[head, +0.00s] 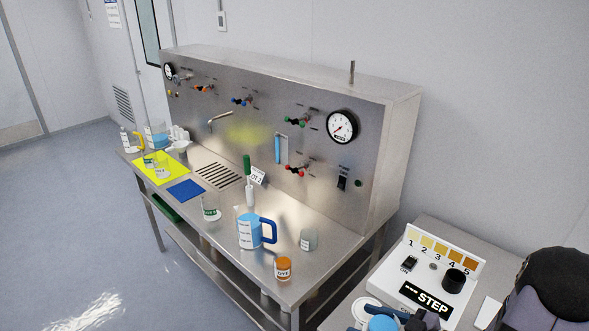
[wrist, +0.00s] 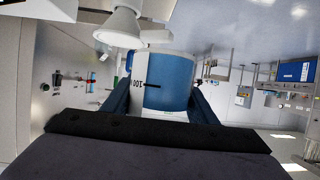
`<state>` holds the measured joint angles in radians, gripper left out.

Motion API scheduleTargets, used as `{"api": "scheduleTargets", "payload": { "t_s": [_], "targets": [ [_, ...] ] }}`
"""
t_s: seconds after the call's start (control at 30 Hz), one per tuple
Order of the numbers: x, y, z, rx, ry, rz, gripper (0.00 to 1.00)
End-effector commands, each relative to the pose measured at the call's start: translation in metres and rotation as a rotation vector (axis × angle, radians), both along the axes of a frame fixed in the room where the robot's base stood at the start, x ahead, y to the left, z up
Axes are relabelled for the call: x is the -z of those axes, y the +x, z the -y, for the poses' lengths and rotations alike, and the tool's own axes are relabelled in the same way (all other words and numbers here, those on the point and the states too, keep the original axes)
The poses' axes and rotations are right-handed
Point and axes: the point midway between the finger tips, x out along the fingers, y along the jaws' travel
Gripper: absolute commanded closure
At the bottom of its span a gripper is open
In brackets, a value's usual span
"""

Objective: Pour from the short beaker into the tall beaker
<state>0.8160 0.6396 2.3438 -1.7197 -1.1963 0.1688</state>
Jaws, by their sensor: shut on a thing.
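My gripper (head: 380,315) is at the bottom right of the head view, in front of the white instrument. It is shut on a clear beaker with blue liquid (head: 383,324). In the wrist view the held beaker (wrist: 172,85) sits between both dark blue fingers, its printed marking upside down; I cannot tell its exact tilt. A clear glass with a green label (head: 210,207) stands on the steel bench, and a small greyish beaker (head: 309,240) stands right of the pitcher. I cannot tell for sure which vessel is the tall beaker.
A blue-handled pitcher (head: 250,230), an orange jar (head: 283,268) and a green-handled tool (head: 248,175) are on the steel bench. A yellow mat (head: 148,178) with small vessels lies at its far left, near a blue mat (head: 186,190). The white STEP instrument (head: 425,272) stands beside my gripper.

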Motion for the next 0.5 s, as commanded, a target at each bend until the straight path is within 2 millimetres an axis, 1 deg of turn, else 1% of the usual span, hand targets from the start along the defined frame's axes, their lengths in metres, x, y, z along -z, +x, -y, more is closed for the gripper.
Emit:
{"api": "scheduleTargets", "payload": {
  "t_s": [0.03,0.1,0.2,0.3,0.5],
  "targets": [
    [0.006,0.002,-0.011,-0.035,-0.002,0.002,0.70],
    [0.008,0.004,-0.021,-0.065,-0.001,0.001,0.70],
    [0.010,0.004,-0.031,-0.094,0.000,0.000,0.70],
    [0.011,0.004,-0.036,-0.108,0.000,0.000,0.70],
    [0.010,0.004,-0.037,-0.111,0.000,-0.001,0.70]
  ]
}}
